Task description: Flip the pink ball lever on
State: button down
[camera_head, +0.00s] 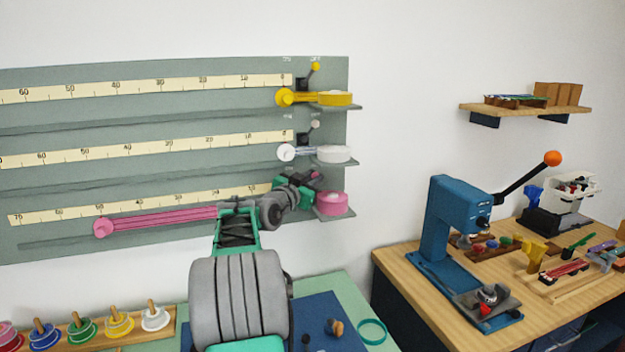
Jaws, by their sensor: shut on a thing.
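The grey-green wall board (130,125) carries three rows. In the lowest row, my gripper (312,178) reaches up to the right end and is shut on the pink ball lever (317,174). Only a little of the pink ball shows at the fingertips; its stem and base are hidden behind my gripper. The yellow ball lever (316,67) in the top row and the white ball lever (315,124) in the middle row are in plain view, both leaning up and right.
A blue press (447,225) stands on the right table.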

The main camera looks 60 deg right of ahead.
jog(key=shift+f+b, duration=0.15)
jog(key=shift+b, duration=0.3)
jog(key=shift+w+a+f+n+t+h+b, duration=0.1)
jog(key=shift+w+a+n+t+h+b, duration=0.7)
jog(key=shift+n+t+b, duration=1.55)
jog(key=shift+w+a+f+n+t+h+b, duration=0.15)
jog(key=shift+w+a+n+t+h+b, duration=0.2)
jog(key=shift+n+t+h+b, duration=1.85)
jog(key=shift+w+a+f+n+t+b, duration=0.1)
jog(key=shift+w+a+n+t+b, duration=0.85)
jog(key=shift+n+b, duration=2.6)
jog(key=shift+s+d+n+t+p, duration=0.35)
jog(key=shift+n+t+p, duration=0.15)
jog(key=shift+n+p, duration=0.4)
jog(key=c, duration=1.6)
grip_release()
jog(key=shift+o, duration=0.2)
